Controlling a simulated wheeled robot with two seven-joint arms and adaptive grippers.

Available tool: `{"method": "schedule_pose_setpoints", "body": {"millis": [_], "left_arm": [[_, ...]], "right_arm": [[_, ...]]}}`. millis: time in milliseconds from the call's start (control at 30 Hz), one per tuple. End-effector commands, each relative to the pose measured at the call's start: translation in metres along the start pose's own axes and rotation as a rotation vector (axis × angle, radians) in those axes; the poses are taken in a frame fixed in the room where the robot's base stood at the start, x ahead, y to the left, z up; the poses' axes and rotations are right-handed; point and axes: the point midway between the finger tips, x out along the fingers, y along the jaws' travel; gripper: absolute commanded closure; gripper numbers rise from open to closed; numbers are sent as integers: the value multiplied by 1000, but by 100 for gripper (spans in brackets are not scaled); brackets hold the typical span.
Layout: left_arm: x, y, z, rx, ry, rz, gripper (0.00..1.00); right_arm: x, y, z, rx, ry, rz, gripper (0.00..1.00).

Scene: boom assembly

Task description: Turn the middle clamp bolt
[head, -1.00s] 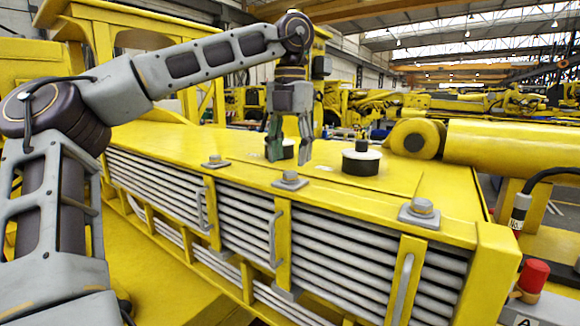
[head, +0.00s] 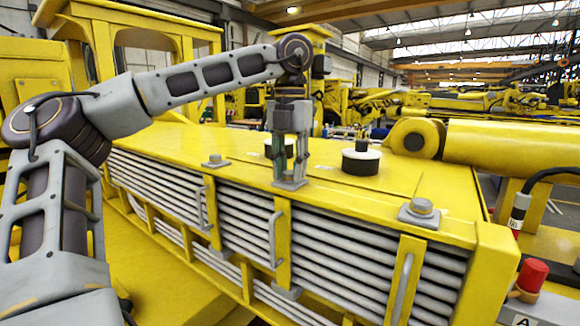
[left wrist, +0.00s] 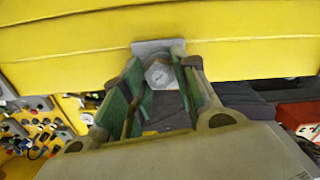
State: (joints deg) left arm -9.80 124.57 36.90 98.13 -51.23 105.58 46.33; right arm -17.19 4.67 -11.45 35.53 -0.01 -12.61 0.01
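The middle clamp bolt (head: 290,184) is a grey bolt on a square plate near the front edge of the yellow boom housing. My left gripper (head: 289,174) points straight down over it, with fingertips around it at plate level. In the left wrist view the hexagonal bolt head (left wrist: 159,74) sits between the two fingers of my left gripper (left wrist: 160,70). The fingers are apart, one on each side, with what looks like a small gap to the bolt. Whether either finger touches it is hard to tell. My right gripper is in neither view.
Similar clamp bolts stand at the left (head: 215,161) and the right (head: 421,207) of the same edge. A black and white round cap (head: 361,160) rises behind and right of my gripper. Handles (head: 274,240) line the ribbed front. A red-capped post (head: 532,277) is at lower right.

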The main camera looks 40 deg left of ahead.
Motion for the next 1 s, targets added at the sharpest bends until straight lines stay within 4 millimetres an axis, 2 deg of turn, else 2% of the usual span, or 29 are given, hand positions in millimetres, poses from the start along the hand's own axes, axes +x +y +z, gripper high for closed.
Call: {"method": "schedule_pose_setpoints", "body": {"millis": [33,167,567,1000], "left_arm": [[0,0,0,0,0,0,81],[0,0,0,0,0,0,97],[-1,0,0,42,0,1,97],[-2,0,0,268,-1,1,97]], "right_arm": [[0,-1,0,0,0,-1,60],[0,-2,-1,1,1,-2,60],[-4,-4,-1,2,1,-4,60],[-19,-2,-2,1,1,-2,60]]}}
